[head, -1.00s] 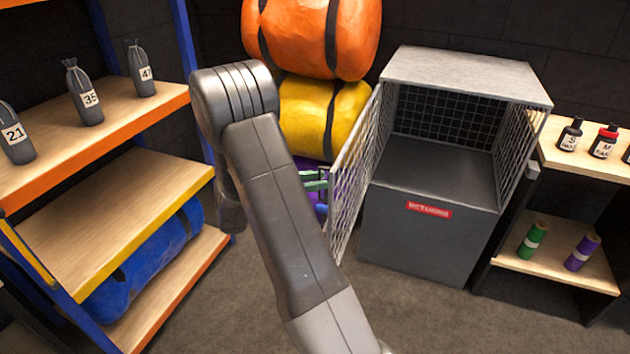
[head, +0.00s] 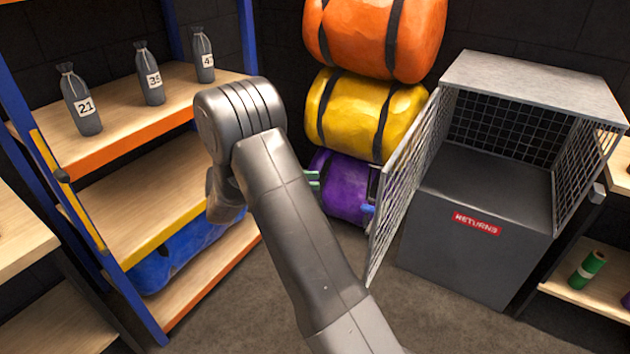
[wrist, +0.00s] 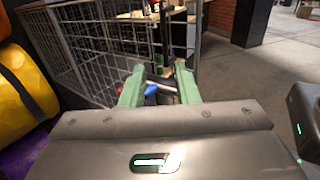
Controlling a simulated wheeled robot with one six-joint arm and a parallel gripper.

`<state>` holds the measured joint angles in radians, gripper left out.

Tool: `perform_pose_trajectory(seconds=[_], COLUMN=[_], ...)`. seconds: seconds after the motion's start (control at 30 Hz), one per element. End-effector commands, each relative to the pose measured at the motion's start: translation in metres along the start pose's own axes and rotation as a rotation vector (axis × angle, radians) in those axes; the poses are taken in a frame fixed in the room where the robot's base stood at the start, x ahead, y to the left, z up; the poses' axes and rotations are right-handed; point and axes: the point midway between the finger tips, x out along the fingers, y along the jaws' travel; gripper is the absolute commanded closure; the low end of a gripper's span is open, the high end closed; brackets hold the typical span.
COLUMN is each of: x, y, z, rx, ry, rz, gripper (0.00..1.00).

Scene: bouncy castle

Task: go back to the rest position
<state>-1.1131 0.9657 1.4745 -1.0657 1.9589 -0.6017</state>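My gripper (wrist: 160,82) shows in the wrist view as two green fingers standing apart, with no object clearly held between them. In the head view only the green fingers (head: 313,180) show past my grey arm, in front of the purple bag; the rest of the gripper is hidden behind the arm. The open mesh door (head: 405,185) of the returns cage (head: 475,245) stands to the right of the fingers. A small blue part (head: 368,208) shows by the door's edge, and it seems to show beyond the fingers in the wrist view (wrist: 152,89).
Orange (head: 375,35), yellow (head: 365,112) and purple (head: 340,190) bags are stacked behind the arm. A shelf (head: 150,110) with numbered grey sacks stands left, a blue bag (head: 185,250) low in it. A side shelf (head: 590,295) stands right. Grey floor (head: 265,310) is open in front.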

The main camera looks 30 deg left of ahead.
Motion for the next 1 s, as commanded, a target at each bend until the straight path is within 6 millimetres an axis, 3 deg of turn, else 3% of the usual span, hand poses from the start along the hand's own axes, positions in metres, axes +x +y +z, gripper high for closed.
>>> perform_pose_trajectory(seconds=[0.37,1.0], x=[0.011,0.124], y=[0.0,0.0], z=[0.001,0.001], rx=[0.0,0.001], ry=[0.001,0.0], rz=[-0.002,-0.003], gripper=[0.72,0.72])
